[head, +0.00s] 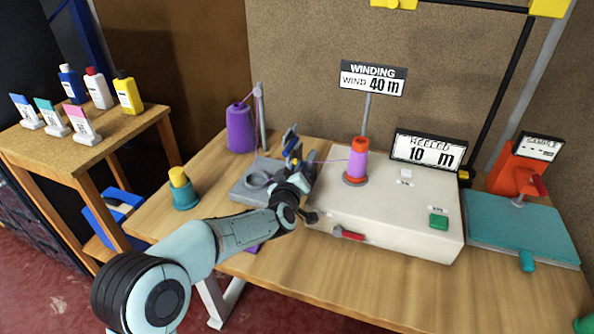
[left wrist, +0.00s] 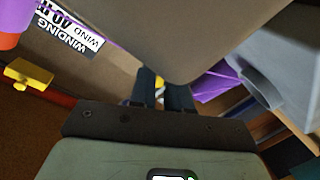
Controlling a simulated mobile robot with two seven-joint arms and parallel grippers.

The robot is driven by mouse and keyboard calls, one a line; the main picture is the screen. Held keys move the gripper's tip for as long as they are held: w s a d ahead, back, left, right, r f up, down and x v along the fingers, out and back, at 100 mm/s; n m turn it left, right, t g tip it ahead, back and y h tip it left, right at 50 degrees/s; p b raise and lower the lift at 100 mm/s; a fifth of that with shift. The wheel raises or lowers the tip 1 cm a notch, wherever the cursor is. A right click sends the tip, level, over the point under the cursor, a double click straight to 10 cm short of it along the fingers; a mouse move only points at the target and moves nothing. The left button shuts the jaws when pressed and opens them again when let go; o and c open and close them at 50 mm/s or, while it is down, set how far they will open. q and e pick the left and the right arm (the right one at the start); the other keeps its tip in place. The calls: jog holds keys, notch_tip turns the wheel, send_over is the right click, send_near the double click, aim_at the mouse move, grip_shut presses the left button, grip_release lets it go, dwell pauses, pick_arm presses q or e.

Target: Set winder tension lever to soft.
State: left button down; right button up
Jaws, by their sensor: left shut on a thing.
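The cream winder box (head: 375,200) stands on the table, with a purple spool (head: 357,163) between orange flanges on top. My left gripper (head: 292,152) is at the winder's left, above a grey base, where the purple thread passes. It is shut on a small part there, apparently the tension lever, which my gripper and wrist mostly hide. The lever's setting cannot be read. In the left wrist view the dark fingers (left wrist: 160,92) are close together, and a large grey-brown block hides their tips. My right gripper is not in view.
A purple yarn cone (head: 240,128) and a thread post stand behind the grey base (head: 246,191). A teal pot with a yellow top (head: 181,188) is at the left. A teal board (head: 520,228) with an orange device lies at the right. The front table strip is mostly clear.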

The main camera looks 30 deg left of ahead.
pick_arm(q)
jog(key=c, duration=1.1)
grip_release()
jog(key=p+v, duration=0.1)
jog(key=v, duration=1.2)
jog(key=shift+s+p, duration=0.25)
jog(key=shift+p, duration=0.05)
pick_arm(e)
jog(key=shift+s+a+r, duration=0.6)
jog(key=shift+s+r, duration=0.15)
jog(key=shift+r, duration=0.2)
